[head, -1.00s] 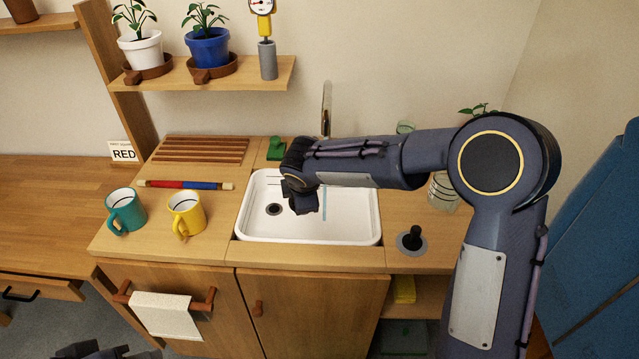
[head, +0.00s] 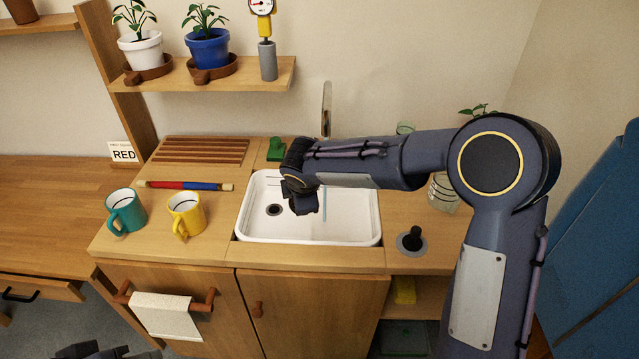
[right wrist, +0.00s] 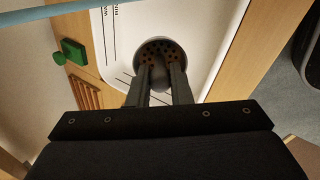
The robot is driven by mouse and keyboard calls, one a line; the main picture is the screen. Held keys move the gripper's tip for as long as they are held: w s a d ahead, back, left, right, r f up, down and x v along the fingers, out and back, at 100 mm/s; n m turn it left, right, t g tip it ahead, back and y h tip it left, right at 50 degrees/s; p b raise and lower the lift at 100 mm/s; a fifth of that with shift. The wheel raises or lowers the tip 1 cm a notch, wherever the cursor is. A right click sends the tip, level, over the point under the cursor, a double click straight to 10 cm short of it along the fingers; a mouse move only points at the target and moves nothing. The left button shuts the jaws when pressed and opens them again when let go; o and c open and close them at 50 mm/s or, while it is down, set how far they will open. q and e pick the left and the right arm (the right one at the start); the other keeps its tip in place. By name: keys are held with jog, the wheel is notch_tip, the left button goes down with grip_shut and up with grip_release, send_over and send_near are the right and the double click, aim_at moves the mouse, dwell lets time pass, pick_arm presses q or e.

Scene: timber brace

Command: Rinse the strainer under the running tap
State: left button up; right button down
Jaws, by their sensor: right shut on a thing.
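My right gripper (head: 303,205) hangs over the white sink (head: 350,236). In the right wrist view its fingers (right wrist: 160,98) are shut on the grey knob of the strainer (right wrist: 148,46), a round dark-grey disc with brown specks. The strainer cannot be made out in the head view, where the gripper hides that spot. A thin bluish stream of water (head: 325,206) falls into the sink just right of the gripper, below the tap (head: 326,105). The drain (head: 274,210) shows left of the gripper. My left gripper (head: 100,352) is partly in view at the bottom left; its jaws are unclear.
A green object (head: 276,149) stands behind the sink. A yellow mug (head: 187,214) and a teal mug (head: 125,212) stand on the left counter. A black-knobbed fitting (head: 412,240) and a glass jar (head: 444,192) are on the right. The left counter's front is partly clear.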

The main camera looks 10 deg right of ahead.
jog(key=s+a+r+p, duration=0.1)
jog(key=s+a+r, duration=0.2)
jog(key=r, duration=0.1)
jog(key=shift+s+a, duration=0.25)
jog(key=shift+a, duration=0.05)
dwell(0.5)
